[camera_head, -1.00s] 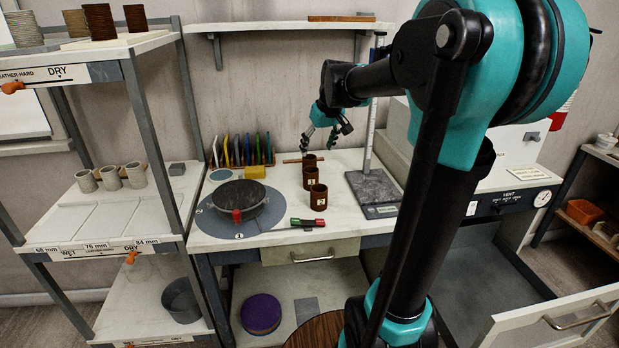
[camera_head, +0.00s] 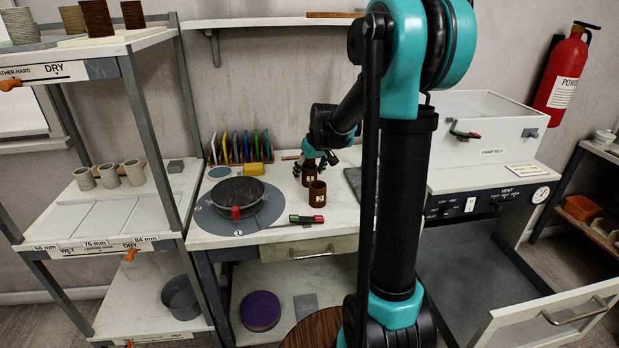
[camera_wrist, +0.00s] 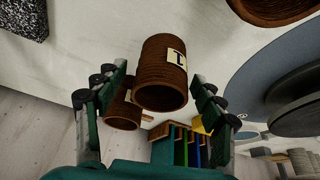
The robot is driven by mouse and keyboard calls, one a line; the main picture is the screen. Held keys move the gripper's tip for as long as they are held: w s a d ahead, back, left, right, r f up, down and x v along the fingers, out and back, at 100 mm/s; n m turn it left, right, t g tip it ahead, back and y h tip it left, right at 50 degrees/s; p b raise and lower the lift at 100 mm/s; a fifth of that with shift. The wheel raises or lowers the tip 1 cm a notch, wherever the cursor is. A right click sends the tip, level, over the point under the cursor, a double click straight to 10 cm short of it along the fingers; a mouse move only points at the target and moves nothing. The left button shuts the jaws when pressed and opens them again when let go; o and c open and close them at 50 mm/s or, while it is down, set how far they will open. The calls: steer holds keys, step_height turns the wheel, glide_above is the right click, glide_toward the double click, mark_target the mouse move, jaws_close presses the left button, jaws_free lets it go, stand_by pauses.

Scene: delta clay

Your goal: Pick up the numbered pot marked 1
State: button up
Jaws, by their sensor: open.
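The brown ribbed pot marked 1 (camera_wrist: 163,85) is in the middle of the wrist view, with its pale label facing the camera. My gripper (camera_wrist: 158,78) is open, with one finger on each side of this pot; I cannot tell whether either touches it. A second brown pot (camera_wrist: 122,115) shows partly behind it, and a third pot (camera_wrist: 272,8) is cut off at the top right. In the head view my gripper (camera_head: 316,163) is at the back of the pot row. Two pots show there, a rear pot (camera_head: 309,175) and a front pot (camera_head: 317,195); their numbers are too small to read.
A dark turntable (camera_head: 238,191) stands left of the pots. Several coloured tools stand in a rack (camera_head: 240,160) at the back. My arm hides part of the scale (camera_head: 353,178) to the right.

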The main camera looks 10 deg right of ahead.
steer(key=shift+x, duration=0.8)
steer(key=c, duration=1.3)
steer(key=shift+r, duration=0.1)
